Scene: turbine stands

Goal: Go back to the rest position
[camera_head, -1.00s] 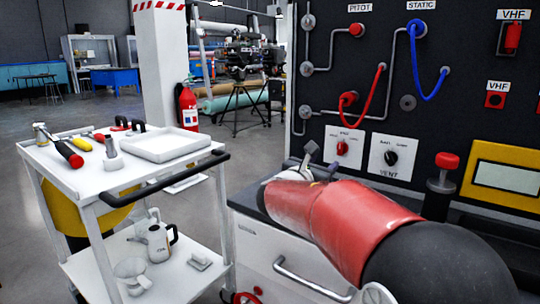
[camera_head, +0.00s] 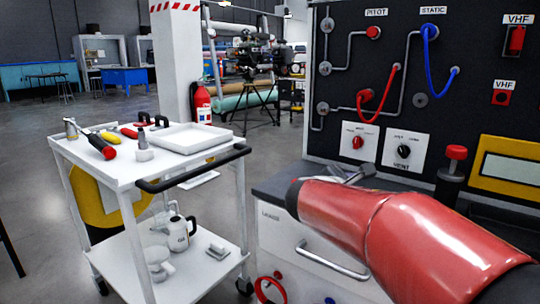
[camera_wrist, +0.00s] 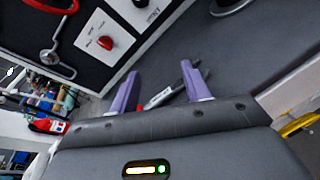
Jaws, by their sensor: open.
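My gripper shows in the wrist view (camera_wrist: 160,92) with its two purple fingers apart and nothing between them touching both. It is above the grey bench top (camera_wrist: 250,48), in front of the black test panel (camera_wrist: 30,50). A grey tool-like item (camera_wrist: 163,97) with a dark handle lies on the bench beyond the fingers, close to the right finger in the picture. In the head view my red arm reaches in from the lower right and hides the gripper's fingers.
The black panel (camera_head: 390,112) carries red and blue hoses, knobs and labels. A white cart (camera_head: 105,168) with tools and a tray (camera_head: 188,138) stands at left. A fire extinguisher (camera_head: 202,104) stands behind it. Open floor (camera_head: 35,190) lies left of the cart.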

